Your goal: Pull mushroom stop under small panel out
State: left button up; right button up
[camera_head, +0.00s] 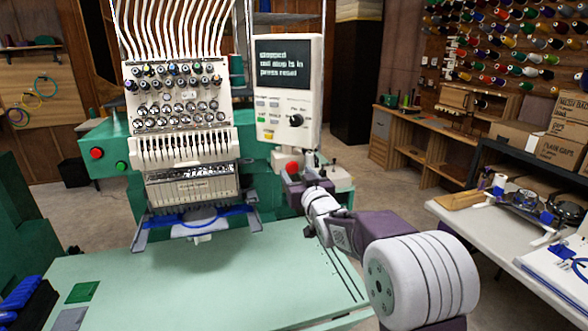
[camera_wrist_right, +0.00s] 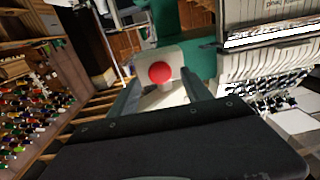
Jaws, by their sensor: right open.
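The red mushroom stop (camera_head: 292,168) sits on a pale box under the small panel (camera_head: 285,95) with its screen and dial. In the right wrist view the red mushroom stop (camera_wrist_right: 160,72) shows face-on, with its pale box around it. My right gripper (camera_wrist_right: 162,84) is open, one finger on each side of the stop as seen there. I cannot tell whether the fingers touch it. In the head view my right gripper (camera_head: 302,184) is just below and right of the stop, partly hidden by my wrist. My left gripper is not in view.
The embroidery machine's needle head (camera_head: 185,110) stands left of the panel. Another red button (camera_head: 96,153) and a green button (camera_head: 121,166) are on its left side. A pale green table (camera_head: 190,290) lies in front, mostly clear. A white table (camera_head: 480,225) is at right.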

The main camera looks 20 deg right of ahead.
aim_at(293, 169)
jog(key=w, duration=0.3)
jog(key=shift+w+a, duration=0.1)
grip_shut()
dwell(0.8)
dwell(0.5)
